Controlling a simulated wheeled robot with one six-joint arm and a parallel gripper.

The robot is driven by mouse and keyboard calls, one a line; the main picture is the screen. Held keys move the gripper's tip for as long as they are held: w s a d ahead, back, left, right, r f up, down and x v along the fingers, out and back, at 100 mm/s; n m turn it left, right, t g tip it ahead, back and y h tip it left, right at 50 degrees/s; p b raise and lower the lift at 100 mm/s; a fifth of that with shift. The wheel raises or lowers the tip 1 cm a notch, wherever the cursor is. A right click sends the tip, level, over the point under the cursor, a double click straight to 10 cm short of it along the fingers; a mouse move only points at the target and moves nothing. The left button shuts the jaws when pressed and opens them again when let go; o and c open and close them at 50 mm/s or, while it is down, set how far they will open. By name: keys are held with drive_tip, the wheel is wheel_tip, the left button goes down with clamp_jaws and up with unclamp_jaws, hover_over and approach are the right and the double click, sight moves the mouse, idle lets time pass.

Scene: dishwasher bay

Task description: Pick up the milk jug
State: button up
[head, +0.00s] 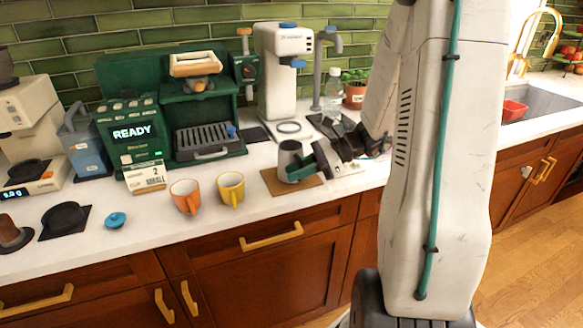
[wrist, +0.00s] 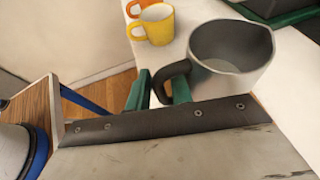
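The milk jug (head: 288,156) is a grey metal jug with a dark inside, standing upright on a brown board on the counter. In the wrist view the jug (wrist: 243,72) is large and close, its dark handle (wrist: 166,79) towards the left. My gripper (head: 305,168) is at the jug's right side in the head view. In the wrist view my gripper's green fingertips (wrist: 160,92) stand apart on either side of the handle. The lower part of the handle is hidden by my gripper, so contact is unclear.
An orange mug (head: 185,196) and a yellow mug (head: 231,188) stand left of the board (head: 277,186). Behind are a green coffee machine (head: 172,112) and a white grinder (head: 277,75). A blue-green lid (head: 115,220) lies further left. The counter's front edge is close.

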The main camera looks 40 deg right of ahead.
drive_tip(key=shift+w+a+f, duration=0.2)
drive_tip(key=shift+a, duration=0.25)
clamp_jaws()
drive_tip(key=shift+r, duration=0.1)
